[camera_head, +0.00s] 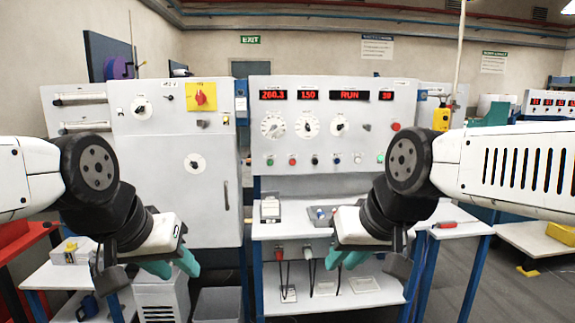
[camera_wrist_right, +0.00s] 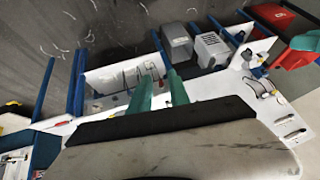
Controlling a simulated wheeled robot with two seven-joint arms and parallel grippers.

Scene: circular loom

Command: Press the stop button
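The white control panel (camera_head: 335,105) stands upright ahead in the head view, with red displays, one reading RUN (camera_head: 351,95). Below its dials is a row of small buttons, including a red button (camera_head: 293,161) and a green button (camera_head: 270,161). Another red button (camera_head: 396,126) sits at the panel's right edge. No label is legible, so I cannot tell which is the stop button. My left gripper (camera_head: 174,267) is open and empty, low before the left cabinet. My right gripper (camera_head: 345,261) is open and empty, below the panel; its teal fingers show apart in the right wrist view (camera_wrist_right: 159,92).
A white shelf (camera_head: 280,230) juts out under the panel, with small items on it. The left cabinet (camera_head: 180,150) carries a red knob on a yellow plate (camera_head: 201,97). The space before the panel's buttons is clear.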

